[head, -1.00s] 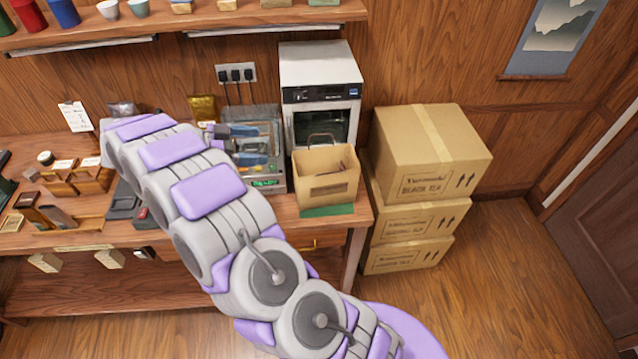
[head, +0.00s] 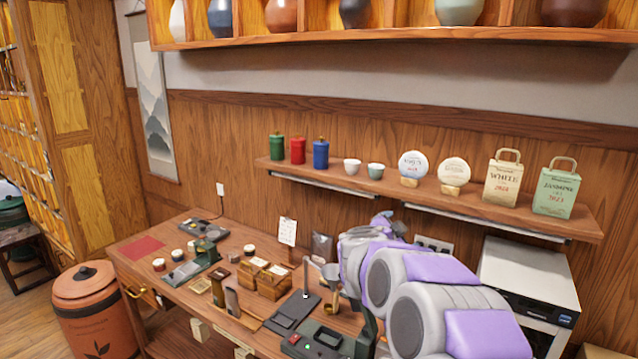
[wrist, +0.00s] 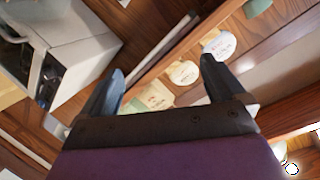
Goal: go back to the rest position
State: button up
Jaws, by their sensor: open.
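My gripper (wrist: 160,68) is open in the wrist view, its two blue-grey fingers spread with nothing between them. Beyond the fingers is the wall shelf, seen tilted, with round pale tea cakes (wrist: 185,72). In the head view my grey and purple arm rises from the lower right, in front of the workbench (head: 205,325). The far end of the arm is by the wall under the shelf (head: 330,180), and the fingers cannot be made out there.
A white oven-like machine (head: 530,275) stands right of my arm and also shows in the wrist view (wrist: 70,45). Wooden boxes (head: 265,280), a black stand (head: 290,312) and a funnel (head: 331,280) crowd the bench. A lidded brown bin (head: 90,310) stands at the left.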

jog(key=s+a+r+n+y+b, duration=0.1)
jog(key=s+a+r+n+y, duration=0.1)
jog(key=s+a+n+y, duration=1.05)
jog(key=s+a+f+g, duration=0.3)
jog(key=s+a+f, duration=0.25)
jog(key=s, duration=0.25)
jog(key=s+d+f+g+h, duration=0.1)
jog(key=s+d+f+g, duration=0.2)
jog(key=s, duration=0.9)
jog(key=s+d+f+n+g+h+b, duration=0.1)
jog(key=s+d+f+g, duration=0.3)
jog(key=s, duration=0.7)
jog(key=s+d+f+g+h+b, duration=0.1)
jog(key=s+d+f+g, duration=0.3)
jog(key=s, duration=0.8)
jog(key=d+f+h, duration=0.1)
jog(key=d+f, duration=0.1)
jog(key=d, duration=0.1)
jog(key=shift+s+n, duration=0.3)
jog(key=shift+n, duration=0.05)
